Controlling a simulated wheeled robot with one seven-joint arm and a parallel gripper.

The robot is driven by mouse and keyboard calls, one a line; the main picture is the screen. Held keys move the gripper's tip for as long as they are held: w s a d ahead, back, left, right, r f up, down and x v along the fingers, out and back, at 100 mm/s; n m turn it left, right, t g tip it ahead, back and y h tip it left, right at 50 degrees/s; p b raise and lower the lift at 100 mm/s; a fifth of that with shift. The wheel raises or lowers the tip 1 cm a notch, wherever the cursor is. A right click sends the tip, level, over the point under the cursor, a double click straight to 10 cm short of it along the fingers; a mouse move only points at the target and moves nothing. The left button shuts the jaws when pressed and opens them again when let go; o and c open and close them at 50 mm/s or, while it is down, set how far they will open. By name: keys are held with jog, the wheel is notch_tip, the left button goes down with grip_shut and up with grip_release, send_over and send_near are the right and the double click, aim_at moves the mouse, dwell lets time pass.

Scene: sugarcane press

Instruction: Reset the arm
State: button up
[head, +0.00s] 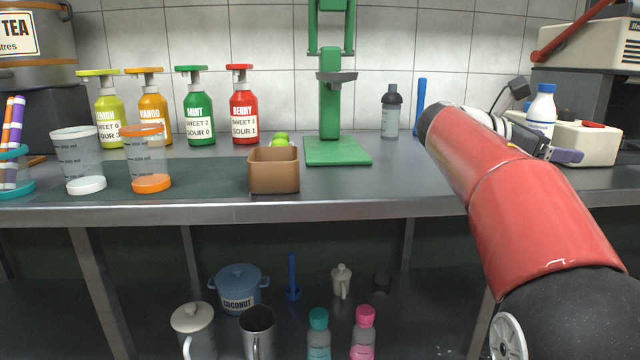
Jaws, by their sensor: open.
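My red arm reaches up from the lower right, above the right part of the counter. My gripper (562,152) is at the arm's far end, partly hidden behind the red arm link, and points to the right. It is open, and I see nothing held in it. It shows in front of a white appliance (595,143) and just below a white bottle with a blue label and cap (541,112). I cannot tell whether it touches either one.
The metal counter (400,186) holds a green press (335,150), a brown box (274,172), several syrup bottles (244,118), two clear cups (150,160) and a grey bottle (391,108). A blue pot (238,290) and several vessels stand below. The counter's middle right is clear.

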jog(key=s+a+f+m+t+y+p, duration=0.3)
jog(key=s+a+f+m+y+p, duration=0.5)
jog(key=s+a+f+m+y, duration=0.8)
jog(key=s+a+f+m, duration=0.1)
jog(key=s+a+f, duration=0.5)
jog(key=s, duration=0.3)
jog(key=shift+a+f+m, duration=0.15)
jog(key=shift+a+m, duration=0.25)
jog(key=shift+a, duration=0.1)
